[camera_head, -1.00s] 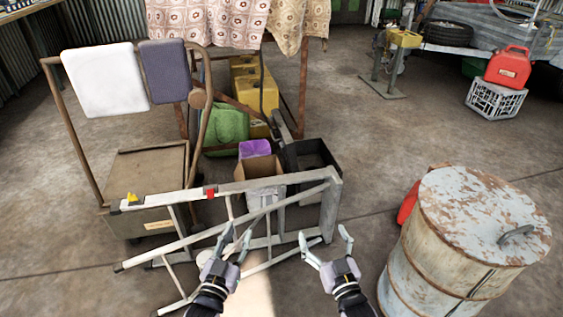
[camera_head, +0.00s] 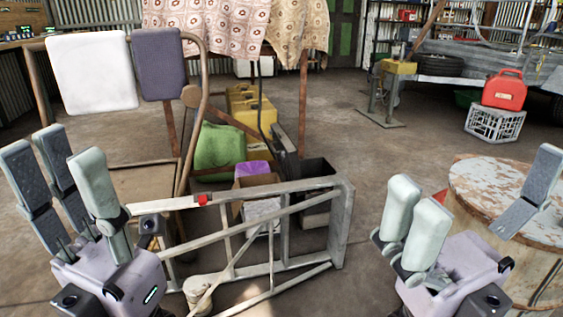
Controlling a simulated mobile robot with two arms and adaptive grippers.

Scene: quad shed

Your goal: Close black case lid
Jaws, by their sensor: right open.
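My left gripper (camera_head: 60,160) is at the lower left, fingers spread, empty. My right gripper (camera_head: 480,178) is at the lower right, fingers wide apart, empty. Both are nearer to me than the case and apart from it.
The ladder (camera_head: 342,225) lies between me and the case. A cardboard box with a purple item (camera_head: 252,167), a green container (camera_head: 220,147) and yellow cases (camera_head: 250,115) stand left of the case. A trolley frame (camera_head: 120,180) is further left.

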